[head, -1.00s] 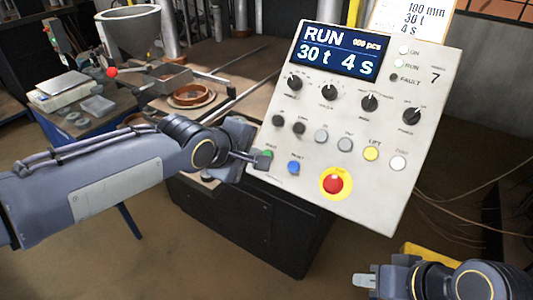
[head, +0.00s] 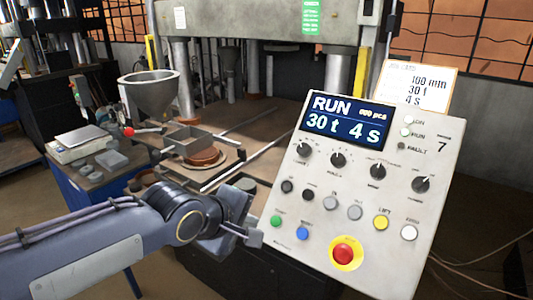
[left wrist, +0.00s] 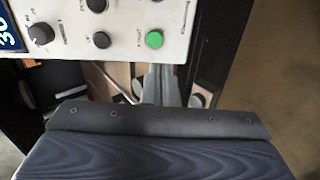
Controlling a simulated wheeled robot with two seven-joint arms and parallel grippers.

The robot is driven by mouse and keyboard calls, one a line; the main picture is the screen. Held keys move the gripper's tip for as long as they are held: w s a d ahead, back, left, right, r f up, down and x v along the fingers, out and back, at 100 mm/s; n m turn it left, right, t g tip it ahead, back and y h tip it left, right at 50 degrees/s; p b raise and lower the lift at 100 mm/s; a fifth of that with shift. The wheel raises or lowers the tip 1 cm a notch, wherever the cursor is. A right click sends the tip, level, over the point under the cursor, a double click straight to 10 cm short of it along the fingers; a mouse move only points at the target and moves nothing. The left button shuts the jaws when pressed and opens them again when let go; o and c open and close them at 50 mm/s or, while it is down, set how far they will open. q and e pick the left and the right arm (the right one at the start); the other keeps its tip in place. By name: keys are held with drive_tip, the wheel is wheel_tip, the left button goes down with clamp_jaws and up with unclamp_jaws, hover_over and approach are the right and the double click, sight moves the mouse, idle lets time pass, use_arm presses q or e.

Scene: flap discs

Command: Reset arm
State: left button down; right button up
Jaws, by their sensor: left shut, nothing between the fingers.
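My left gripper (head: 250,236) is shut and empty. It is just left of the control panel (head: 318,258), near the green button (head: 276,221), and appears clear of it. In the left wrist view the fingers (left wrist: 160,85) point toward the panel's edge near the green button (left wrist: 154,40). The panel's screen (head: 347,124) reads RUN, 30 t, 4 s. A red emergency button (head: 343,253) on a yellow ring sits low on the panel. My right gripper is outside both current views.
Behind the panel stands a large press with a hopper (head: 150,95) and a round brown mould (head: 203,156) on its bed. A blue table (head: 75,188) with a scale (head: 73,147) stands at the left. Cables hang at the right.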

use_arm(q)
drive_tip(key=s+a+f+m, duration=0.15)
drive_tip(key=s+a, duration=0.25)
drive_tip(key=a, duration=0.4)
drive_tip(key=s+a+f+m+g+y, duration=0.1)
drive_tip(key=s+a+f+m, duration=0.2)
drive_tip(key=s, duration=0.6)
drive_tip(key=s+a+f+m+g+y, duration=0.1)
drive_tip(key=s+a+f+m, duration=0.3)
drive_tip(key=s+a+f, duration=0.3)
drive_tip(key=shift+s+f, duration=0.15)
drive_tip(key=shift+s, duration=0.7)
drive_tip(key=shift+a+m, duration=0.1)
drive_tip(key=shift+m, duration=0.15)
idle(4.5)
